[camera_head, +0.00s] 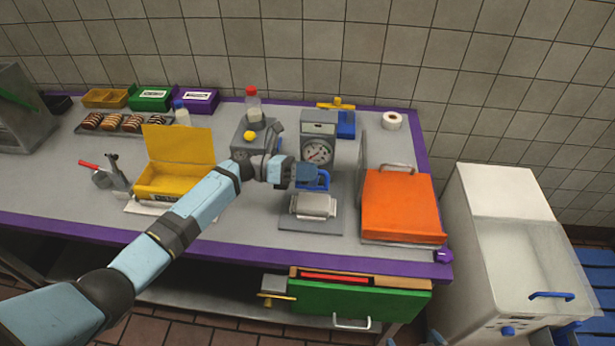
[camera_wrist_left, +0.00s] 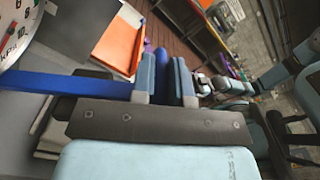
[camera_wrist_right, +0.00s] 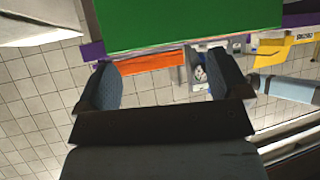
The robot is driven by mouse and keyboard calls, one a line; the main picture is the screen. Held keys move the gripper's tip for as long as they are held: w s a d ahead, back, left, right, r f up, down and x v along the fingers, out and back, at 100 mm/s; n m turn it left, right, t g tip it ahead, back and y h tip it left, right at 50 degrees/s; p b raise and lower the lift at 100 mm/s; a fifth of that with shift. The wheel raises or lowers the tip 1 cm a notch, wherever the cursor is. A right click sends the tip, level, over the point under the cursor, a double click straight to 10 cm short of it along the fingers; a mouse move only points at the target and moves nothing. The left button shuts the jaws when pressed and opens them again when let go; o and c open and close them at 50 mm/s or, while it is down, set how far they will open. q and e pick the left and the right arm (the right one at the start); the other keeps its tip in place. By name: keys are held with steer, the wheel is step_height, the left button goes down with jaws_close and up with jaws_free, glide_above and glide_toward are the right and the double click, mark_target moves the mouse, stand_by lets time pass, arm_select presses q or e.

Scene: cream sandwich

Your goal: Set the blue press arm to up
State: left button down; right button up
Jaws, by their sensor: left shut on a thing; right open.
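The press (camera_head: 319,128) is a grey machine with a round dial, standing on the counter right of the middle. Its blue press arm (camera_head: 322,182) juts out in front, below the dial. My left gripper (camera_head: 306,172) is shut on the arm's blue handle; in the left wrist view the blue handle bar (camera_wrist_left: 162,64) lies between the two fingers, and a blue link (camera_wrist_left: 70,85) runs left toward the dial. The gripper hides part of the arm in the head view. My right gripper (camera_wrist_right: 163,85) is open and empty in the right wrist view.
A grey block with a yellow knob (camera_head: 250,135) stands left of the press. An orange-lidded box (camera_head: 402,205) is close on the right, and a silver piece (camera_head: 313,205) lies below the handle. A yellow box (camera_head: 175,180) sits left. A green drawer (camera_head: 350,303) is under the counter.

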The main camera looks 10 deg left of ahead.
steer(key=shift+r, duration=0.1)
steer(key=shift+a+r, duration=0.1)
steer(key=shift+r, duration=0.05)
